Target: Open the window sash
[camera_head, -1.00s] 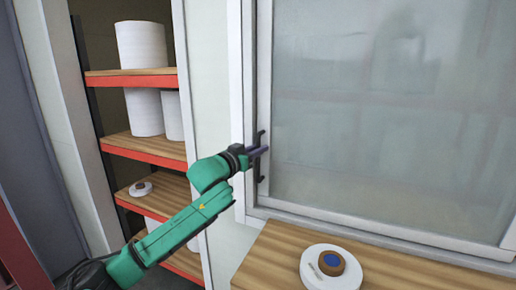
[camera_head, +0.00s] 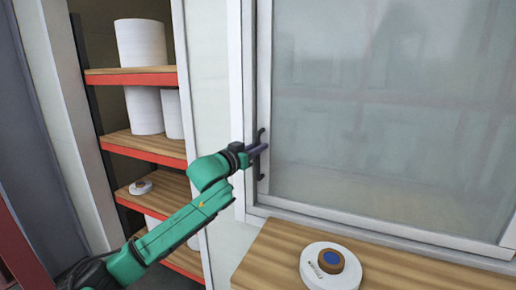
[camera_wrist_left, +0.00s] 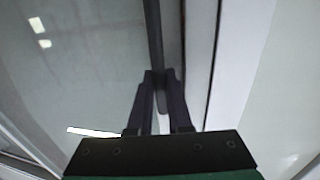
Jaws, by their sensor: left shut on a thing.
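The window sash (camera_head: 385,110) is a large pane of hazy glass in a light grey frame, and it looks shut. A dark upright bar handle (camera_head: 261,172) is on the left stile of the sash. My left gripper (camera_head: 262,149) is at the handle, with its fingers shut on it. In the left wrist view the two dark fingers (camera_wrist_left: 162,88) close around the dark bar (camera_wrist_left: 154,40), and the glass lies to its left. The fingers hide part of the handle. My right gripper is not in view.
A wooden sill (camera_head: 270,255) runs below the window and carries a white round base with a brown and blue knob (camera_head: 331,262). A shelf unit (camera_head: 150,145) with white rolls stands at the left. A white wall post separates it from the window.

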